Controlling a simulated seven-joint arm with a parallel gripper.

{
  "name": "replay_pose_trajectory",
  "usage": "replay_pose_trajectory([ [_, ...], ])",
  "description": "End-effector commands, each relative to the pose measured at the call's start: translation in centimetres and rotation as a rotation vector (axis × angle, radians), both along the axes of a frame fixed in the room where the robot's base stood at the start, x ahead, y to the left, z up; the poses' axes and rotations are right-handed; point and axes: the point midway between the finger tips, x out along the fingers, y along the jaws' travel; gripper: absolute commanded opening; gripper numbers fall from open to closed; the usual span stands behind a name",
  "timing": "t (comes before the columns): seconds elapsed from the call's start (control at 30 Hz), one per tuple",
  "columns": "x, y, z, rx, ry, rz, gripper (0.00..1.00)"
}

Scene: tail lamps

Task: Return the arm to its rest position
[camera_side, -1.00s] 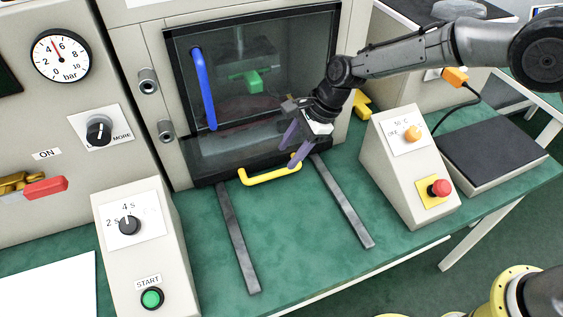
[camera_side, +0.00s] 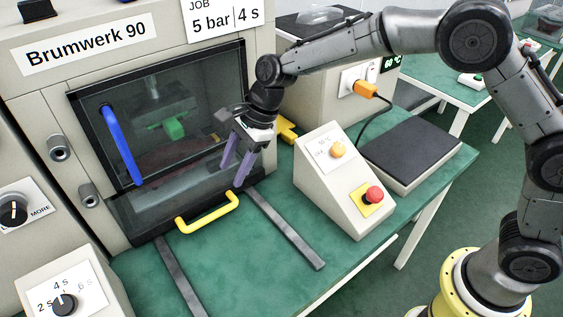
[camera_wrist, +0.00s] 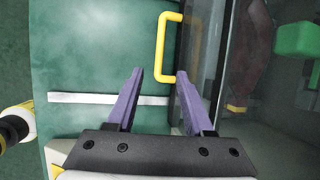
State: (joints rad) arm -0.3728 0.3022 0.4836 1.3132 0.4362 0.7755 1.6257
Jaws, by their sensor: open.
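In the wrist view my gripper (camera_wrist: 160,100) points toward the yellow handle (camera_wrist: 160,48), which lies ahead between and beyond the fingertips. The gripper appears apart from the handle. My arm reaches in from the right, bent at the elbow.
The machine door (camera_side: 165,150) is shut and has a blue handle (camera_side: 122,145). Two dark rails (camera_side: 285,230) lie on the green table (camera_side: 255,270). A control box with a red button (camera_side: 374,194) and a black plate (camera_side: 415,152) stand to the right.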

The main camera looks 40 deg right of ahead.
Motion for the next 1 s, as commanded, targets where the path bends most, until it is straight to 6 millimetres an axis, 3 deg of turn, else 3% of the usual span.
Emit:
replay_pose_trajectory([
  [0.07, 0.4, -0.6, 0.8, 0.006, -0.014, -0.014, 0.52],
  [0.13, 1.0, -1.4, 2.9, 0.019, -0.051, -0.03, 0.52],
  [0.27, 0.5, -4.8, 9.4, 0.042, -0.152, -0.081, 0.52],
  [0.4, -3.2, -9.9, 15.4, -0.004, -0.275, -0.061, 0.52],
  [0.6, -11.5, -16.6, 19.7, -0.18, -0.457, 0.126, 0.52],
  [0.77, -19.4, -20.9, 19.5, -0.393, -0.568, 0.373, 0.52],
  [0.9, -25.8, -23.6, 16.6, -0.599, -0.607, 0.672, 0.52],
  [1.0, -28.9, -24.7, 14.0, -0.707, -0.593, 0.901, 0.52],
])
